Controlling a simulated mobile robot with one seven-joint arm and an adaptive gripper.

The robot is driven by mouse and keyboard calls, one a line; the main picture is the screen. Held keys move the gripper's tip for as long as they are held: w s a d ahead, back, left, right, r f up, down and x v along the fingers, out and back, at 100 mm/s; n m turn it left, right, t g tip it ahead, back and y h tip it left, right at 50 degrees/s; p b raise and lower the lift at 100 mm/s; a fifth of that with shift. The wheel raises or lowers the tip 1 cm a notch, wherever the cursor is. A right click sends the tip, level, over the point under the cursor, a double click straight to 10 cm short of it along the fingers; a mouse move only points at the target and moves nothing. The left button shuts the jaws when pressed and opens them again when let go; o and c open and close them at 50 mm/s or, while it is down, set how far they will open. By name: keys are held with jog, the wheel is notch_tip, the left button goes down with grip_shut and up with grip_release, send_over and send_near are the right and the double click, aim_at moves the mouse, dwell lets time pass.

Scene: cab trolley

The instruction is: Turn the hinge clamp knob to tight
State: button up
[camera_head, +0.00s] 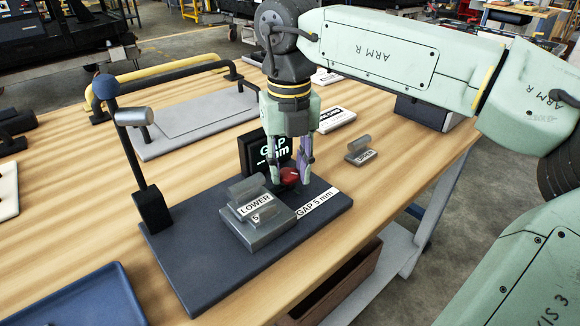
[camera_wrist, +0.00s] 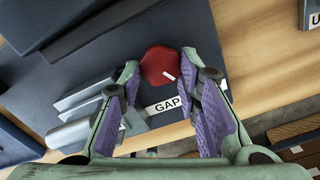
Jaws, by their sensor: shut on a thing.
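The red clamp knob (camera_head: 289,176) stands on the dark fixture plate (camera_head: 190,255), beside the grey block labelled LOWER (camera_head: 247,228). My gripper (camera_head: 291,180) points down over the plate with one finger on each side of the knob. In the wrist view, my gripper (camera_wrist: 160,66) is shut on the rounded red knob (camera_wrist: 158,62), which has a short white mark near its lower right edge. A GAP label (camera_wrist: 166,105) lies just in front of it. The dark display (camera_head: 256,150) reading GAP and mm stands close behind the fingers, which partly hide it; its number is not readable.
A dark post (camera_head: 138,165) with a blue ball rises at the plate's left. A loose grey piece labelled UPPER (camera_head: 361,150) lies to the right. A grey panel with a black rail (camera_head: 190,125) is behind. A blue tray (camera_head: 85,300) is at front left. Bare wood lies between.

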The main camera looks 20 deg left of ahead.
aim_at(288, 175)
jog(key=m, duration=0.5)
jog(key=shift+a+m, duration=0.1)
jog(key=shift+m, duration=0.2)
dwell(0.4)
jog(key=o, duration=0.9)
jog(key=shift+c, duration=0.2)
jog(key=shift+r, duration=0.1)
notch_tip(288, 175, up, 12)
jog(key=shift+s, duration=0.15)
